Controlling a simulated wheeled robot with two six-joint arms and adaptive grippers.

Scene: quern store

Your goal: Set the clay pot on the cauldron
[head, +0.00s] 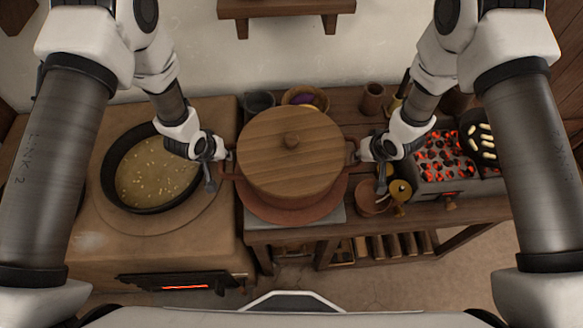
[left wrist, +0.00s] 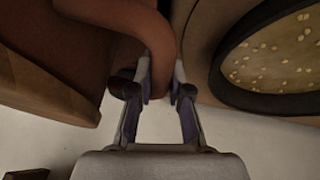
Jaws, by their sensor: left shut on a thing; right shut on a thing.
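The clay pot (head: 229,172) is reddish brown and mostly hidden under a round wooden lid (head: 290,165) with a knob. My left gripper (head: 222,166) is shut on the pot's left handle, and the loop passes between its fingers (left wrist: 161,82) in the left wrist view. My right gripper (head: 362,158) is shut on the right handle. The pot is level above a reddish round dish on a grey slab; I cannot tell whether they touch. The likely cauldron, a wide black vessel (head: 112,194) of pale stew, sits in the clay stove at left. Its rim (left wrist: 222,75) shows in the left wrist view.
The clay stove (head: 95,232) has a glowing firebox in front. Small jars, bowls (head: 258,101) and cups stand behind and right of the pot. A wall shelf (head: 285,8) hangs above.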

